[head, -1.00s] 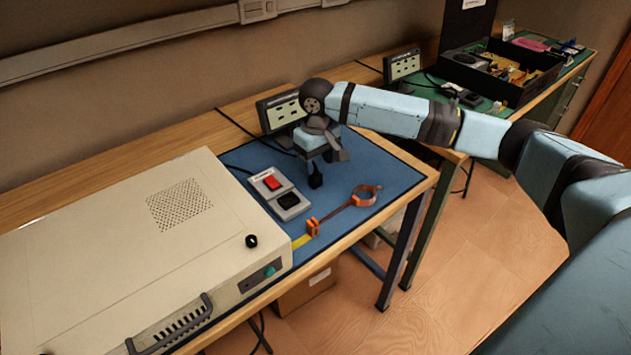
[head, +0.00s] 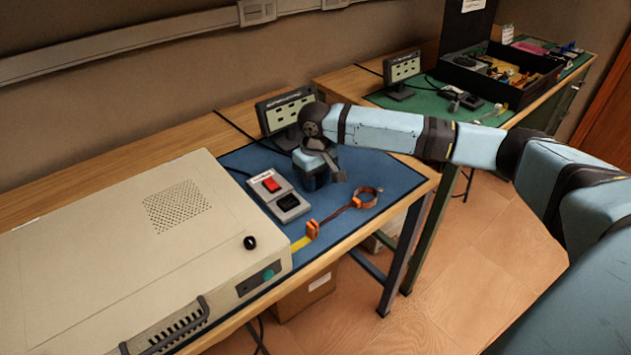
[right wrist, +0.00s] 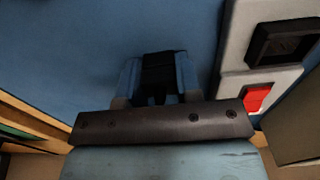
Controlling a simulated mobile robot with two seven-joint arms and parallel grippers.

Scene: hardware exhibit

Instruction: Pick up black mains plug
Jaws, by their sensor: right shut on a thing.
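The black mains plug (right wrist: 158,68) shows in the right wrist view as a dark block between the two light-blue fingers of my right gripper (right wrist: 159,80). The fingers are shut on its sides. In the head view my right gripper (head: 320,186) points down, low over the blue mat (head: 385,167), and the plug is hidden behind it. I cannot tell whether the plug touches the mat. My left gripper is not in view.
A switch box with red and black buttons (head: 279,196) stands close left of the gripper. A copper ring tool (head: 349,207) lies in front, and a small display (head: 287,108) stands behind. A large beige case (head: 100,250) fills the left.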

